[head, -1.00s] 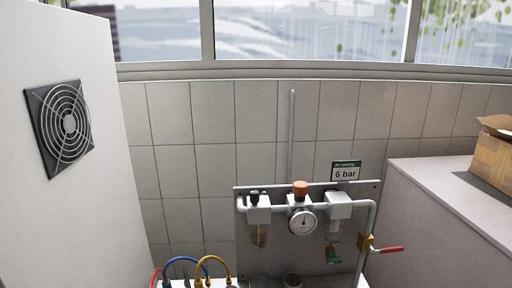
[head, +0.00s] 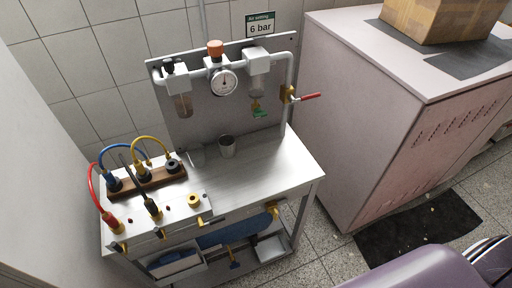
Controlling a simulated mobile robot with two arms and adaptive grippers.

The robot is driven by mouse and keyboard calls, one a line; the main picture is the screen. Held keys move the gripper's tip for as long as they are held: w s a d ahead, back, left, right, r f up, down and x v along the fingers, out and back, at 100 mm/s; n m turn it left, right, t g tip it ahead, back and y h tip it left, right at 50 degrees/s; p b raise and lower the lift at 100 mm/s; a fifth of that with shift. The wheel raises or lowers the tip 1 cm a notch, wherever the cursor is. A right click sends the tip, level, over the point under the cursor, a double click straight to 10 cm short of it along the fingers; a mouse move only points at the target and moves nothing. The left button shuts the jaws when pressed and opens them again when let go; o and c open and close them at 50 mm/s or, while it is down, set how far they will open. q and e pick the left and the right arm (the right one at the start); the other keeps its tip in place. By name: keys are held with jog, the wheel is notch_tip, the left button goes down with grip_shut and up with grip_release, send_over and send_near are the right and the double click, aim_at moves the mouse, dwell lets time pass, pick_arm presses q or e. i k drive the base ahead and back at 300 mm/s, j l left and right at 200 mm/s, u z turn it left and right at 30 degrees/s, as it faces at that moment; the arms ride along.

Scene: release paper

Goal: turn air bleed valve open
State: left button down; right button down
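A grey panel (head: 205,118) with air fittings stands at the back of a metal bench. A brass valve (head: 289,94) sits on the vertical pipe at the panel's right side. Its red lever (head: 310,97) sticks out to the right, across the pipe. A green fitting (head: 260,113) hangs under the right-hand bowl. A round gauge (head: 223,83) sits below an orange knob (head: 215,48). The "6 bar" sign (head: 260,25) is above. No label marks which part is the air bleed valve. Neither of my grippers is in view.
The bench top (head: 262,162) is mostly clear, with a metal cup (head: 227,146) and hoses (head: 152,140) at left. A pale cabinet (head: 371,120) stands close at right, carrying a cardboard box (head: 437,18). A purple shape (head: 420,270) fills the lower right.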

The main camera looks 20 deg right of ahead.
aim_at(274, 212)
jog(key=z, duration=0.8)
jog(key=k+z, duration=0.1)
jog(key=k+l, duration=0.05)
